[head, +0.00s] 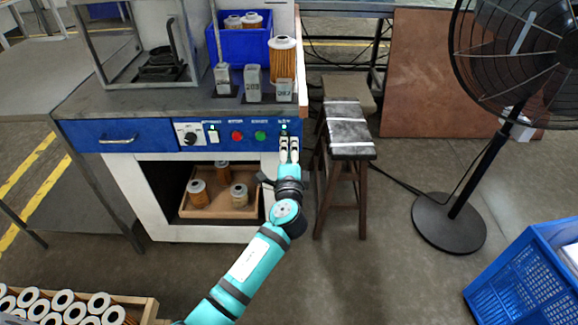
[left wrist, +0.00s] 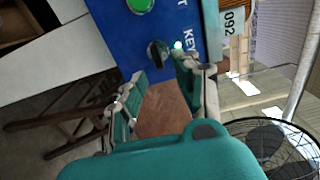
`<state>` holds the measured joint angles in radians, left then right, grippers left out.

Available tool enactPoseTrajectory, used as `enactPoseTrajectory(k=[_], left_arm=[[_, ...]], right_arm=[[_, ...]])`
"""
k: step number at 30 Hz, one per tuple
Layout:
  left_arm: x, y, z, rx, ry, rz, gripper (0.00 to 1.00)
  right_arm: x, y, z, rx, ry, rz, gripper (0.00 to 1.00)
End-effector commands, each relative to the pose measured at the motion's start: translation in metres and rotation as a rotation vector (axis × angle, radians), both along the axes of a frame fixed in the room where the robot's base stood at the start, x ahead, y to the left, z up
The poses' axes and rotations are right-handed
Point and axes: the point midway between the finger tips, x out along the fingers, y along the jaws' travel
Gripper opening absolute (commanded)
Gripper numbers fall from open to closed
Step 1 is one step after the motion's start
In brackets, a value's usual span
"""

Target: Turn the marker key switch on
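The key switch (left wrist: 157,52) is a dark knob at the right end of the blue control panel (head: 215,136), next to the lettering "KEY" in the left wrist view. A small light (left wrist: 178,45) beside it glows pale green, and a glowing green spot (head: 284,128) shows there in the head view. My left gripper (head: 289,146) is at this end of the panel. In the left wrist view its fingers (left wrist: 162,70) are apart, with the knob just beyond the gap between the tips. I cannot tell whether they touch it. In the head view the gripper hides the knob. My right gripper is not in view.
The panel also has a rotary knob (head: 190,138), a red button (head: 237,135) and a green button (head: 260,136). Filter cartridges (head: 283,58) and numbered blocks (head: 253,84) stand above. A stool (head: 348,130) is close to the right. A fan (head: 448,222) stands farther right.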

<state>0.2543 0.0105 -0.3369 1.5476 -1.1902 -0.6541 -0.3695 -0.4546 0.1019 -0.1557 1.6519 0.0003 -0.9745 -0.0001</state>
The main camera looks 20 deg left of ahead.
Motion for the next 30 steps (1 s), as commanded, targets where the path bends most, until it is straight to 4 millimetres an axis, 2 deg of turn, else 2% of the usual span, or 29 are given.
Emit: enactPoseTrajectory(k=[1,6,12,18,30], left_arm=[[-0.013,-0.004,-0.002,-0.002,0.003,-0.001,0.32],[-0.048,-0.014,-0.001,-0.002,0.002,-0.001,0.32],[-0.076,-0.022,-0.001,0.0,0.002,-0.001,0.32],[-0.085,-0.025,0.0,0.001,0.001,0.0,0.32],[-0.084,-0.025,0.0,0.001,0.0,0.0,0.32]], right_arm=[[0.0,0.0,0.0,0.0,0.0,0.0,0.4],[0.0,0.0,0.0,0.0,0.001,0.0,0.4],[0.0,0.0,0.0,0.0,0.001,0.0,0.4],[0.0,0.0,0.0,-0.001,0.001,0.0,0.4],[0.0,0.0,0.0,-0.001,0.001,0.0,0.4]])
